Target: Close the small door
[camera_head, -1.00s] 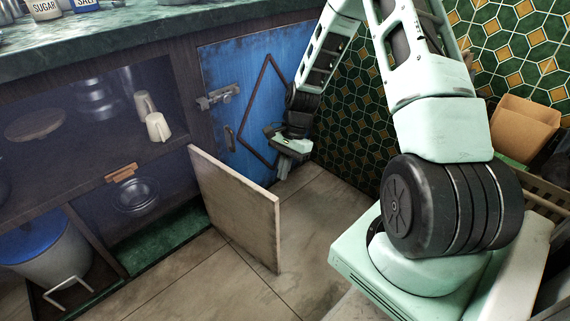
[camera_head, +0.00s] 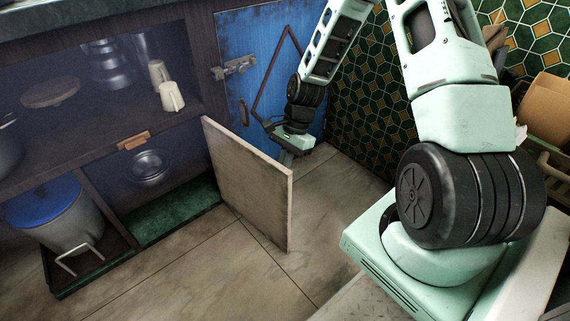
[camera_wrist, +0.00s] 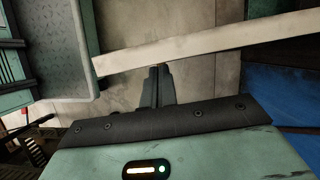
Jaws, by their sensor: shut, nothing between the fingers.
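The small door (camera_head: 250,188) is a pale worn panel hinged on the lower cabinet. It stands open, swung outward over the floor, with the lower compartment (camera_head: 178,210) exposed to its left. My gripper (camera_head: 287,157) is behind the door's upper right corner, on the side away from the open compartment. In the wrist view my gripper (camera_wrist: 158,72) is shut and empty. Its fingertips are at or very near the long edge of the door (camera_wrist: 205,45); I cannot tell whether they touch.
A blue door (camera_head: 240,70) with a metal latch (camera_head: 233,68) stands behind my arm. A pot with a blue lid (camera_head: 60,215) is in the compartment at left. Tiled floor (camera_head: 200,275) in front of the cabinet is clear. A green tiled wall (camera_head: 365,110) lies to the right.

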